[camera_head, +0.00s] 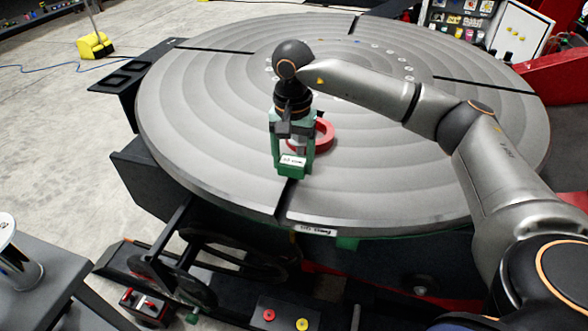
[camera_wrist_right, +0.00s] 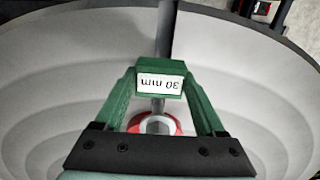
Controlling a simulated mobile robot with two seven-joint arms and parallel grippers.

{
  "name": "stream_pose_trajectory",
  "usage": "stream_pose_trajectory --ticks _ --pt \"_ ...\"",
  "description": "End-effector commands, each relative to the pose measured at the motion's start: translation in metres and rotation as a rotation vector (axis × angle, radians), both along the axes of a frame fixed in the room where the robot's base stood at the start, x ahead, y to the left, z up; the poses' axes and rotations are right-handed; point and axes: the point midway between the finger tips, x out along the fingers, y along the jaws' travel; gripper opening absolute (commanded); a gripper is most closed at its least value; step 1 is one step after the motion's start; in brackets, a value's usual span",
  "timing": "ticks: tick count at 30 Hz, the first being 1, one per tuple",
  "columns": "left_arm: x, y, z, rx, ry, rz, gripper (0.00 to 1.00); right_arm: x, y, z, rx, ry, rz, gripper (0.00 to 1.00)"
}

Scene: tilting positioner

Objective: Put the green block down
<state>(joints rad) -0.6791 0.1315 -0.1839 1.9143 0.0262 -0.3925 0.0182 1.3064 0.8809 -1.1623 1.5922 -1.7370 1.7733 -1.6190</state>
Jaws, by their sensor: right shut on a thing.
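The green block (camera_head: 292,168) has a white label and is at the fingertips of my right gripper (camera_head: 292,155), over the near part of the big round grey table (camera_head: 210,125). In the right wrist view the green block (camera_wrist_right: 160,72) reads "30 mm" upside down, between the green fingers of my right gripper (camera_wrist_right: 160,85), which is shut on it. I cannot tell whether the block touches the table. My left gripper is not in view.
A red ring (camera_head: 326,134) lies on the table just behind and right of the gripper; it also shows in the right wrist view (camera_wrist_right: 134,124). A dark slot (camera_head: 286,198) runs to the near rim. The table's left part is clear.

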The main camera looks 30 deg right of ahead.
Motion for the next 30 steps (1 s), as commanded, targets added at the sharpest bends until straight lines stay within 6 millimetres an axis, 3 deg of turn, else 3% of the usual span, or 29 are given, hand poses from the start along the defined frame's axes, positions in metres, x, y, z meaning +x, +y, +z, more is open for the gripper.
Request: stream_pose_trajectory --ticks 8,21,22,29,30 --pt "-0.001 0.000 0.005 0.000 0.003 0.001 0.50 0.003 -0.005 -0.033 0.000 0.000 -0.002 0.00" --pt "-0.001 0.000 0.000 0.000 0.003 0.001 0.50 0.003 -0.004 -0.040 0.000 -0.003 -0.002 0.00" --pt "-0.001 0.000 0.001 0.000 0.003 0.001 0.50 0.003 -0.004 -0.041 -0.001 0.000 -0.002 0.74" --pt "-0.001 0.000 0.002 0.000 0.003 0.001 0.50 0.002 -0.004 -0.040 -0.001 0.001 -0.002 1.00" --pt "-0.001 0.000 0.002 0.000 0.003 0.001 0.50 0.002 -0.004 -0.040 -0.001 0.001 -0.002 1.00"
